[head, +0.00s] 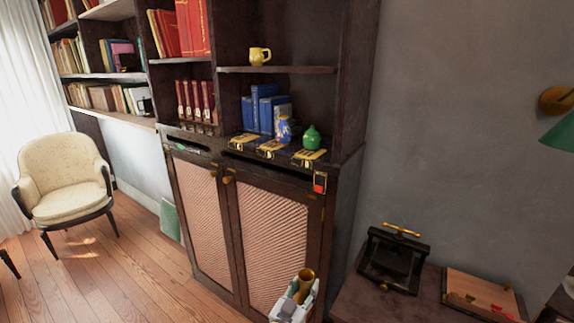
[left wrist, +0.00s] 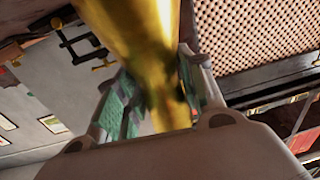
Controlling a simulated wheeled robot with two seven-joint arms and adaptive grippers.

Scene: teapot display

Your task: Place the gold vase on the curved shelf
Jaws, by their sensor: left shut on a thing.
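The gold vase (head: 304,285) is in my left gripper (head: 297,297), low in front of the cabinet doors in the head view. In the left wrist view the vase (left wrist: 150,60) runs between the two green-padded fingers of the left gripper (left wrist: 155,105), which are shut on it. Its far end is cut off by the picture edge. The bookcase has a shelf (head: 290,70) with a yellow mug on it and a lower ledge (head: 228,146). I cannot tell which one is the curved shelf. My right gripper is not in view.
On the ledge stand blue books (head: 262,110), a blue patterned vase (head: 283,129), a green pot (head: 311,137) and numbered cards (head: 268,149). The yellow mug (head: 260,56) is above. A black press (head: 393,259) sits on a low table at right. An armchair (head: 63,180) stands left.

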